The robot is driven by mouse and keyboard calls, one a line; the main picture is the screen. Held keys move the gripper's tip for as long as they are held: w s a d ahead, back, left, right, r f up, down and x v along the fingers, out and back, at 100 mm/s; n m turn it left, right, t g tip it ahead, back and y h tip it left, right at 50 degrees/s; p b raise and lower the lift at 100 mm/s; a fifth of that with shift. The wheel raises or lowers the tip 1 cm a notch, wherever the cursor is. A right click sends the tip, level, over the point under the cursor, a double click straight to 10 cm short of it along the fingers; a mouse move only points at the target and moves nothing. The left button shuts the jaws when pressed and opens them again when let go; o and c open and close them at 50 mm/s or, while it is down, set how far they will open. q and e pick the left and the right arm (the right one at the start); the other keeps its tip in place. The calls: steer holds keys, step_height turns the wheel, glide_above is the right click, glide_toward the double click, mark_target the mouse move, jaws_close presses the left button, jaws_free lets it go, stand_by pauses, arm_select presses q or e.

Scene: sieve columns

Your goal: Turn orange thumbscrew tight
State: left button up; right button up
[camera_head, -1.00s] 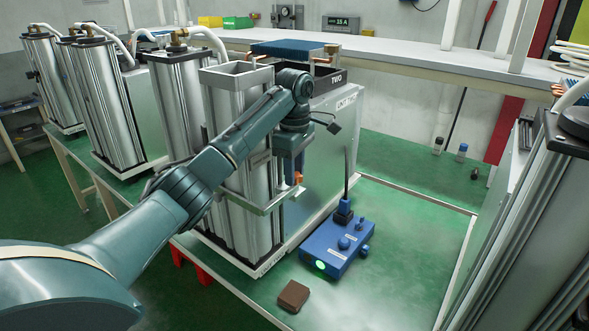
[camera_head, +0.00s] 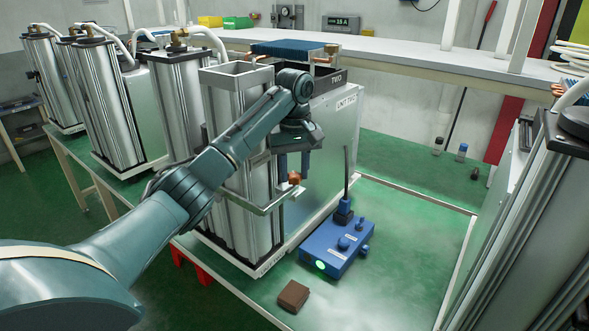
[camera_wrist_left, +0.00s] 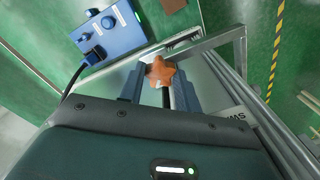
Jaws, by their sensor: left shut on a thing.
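In the left wrist view the thumbscrew (camera_wrist_left: 160,71) shows as a lobed orange knob on a dark shaft. My left gripper (camera_head: 293,174) points down over the thumbscrew, with one blue finger on each side of it. In the left wrist view the fingers (camera_wrist_left: 162,80) are shut on the thumbscrew. The shaft's far end is hidden. My right gripper is not in view.
A brown block (camera_head: 293,296) lies on the bench in front. A large grey panel (camera_head: 335,140) is close behind the gripper.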

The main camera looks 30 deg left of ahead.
mark_target(294, 175)
arm_select(q)
steer(key=shift+m, duration=0.6)
steer(key=o, duration=1)
step_height(294, 175, up, 13)
steer(key=shift+r, duration=0.1)
stand_by(0.3)
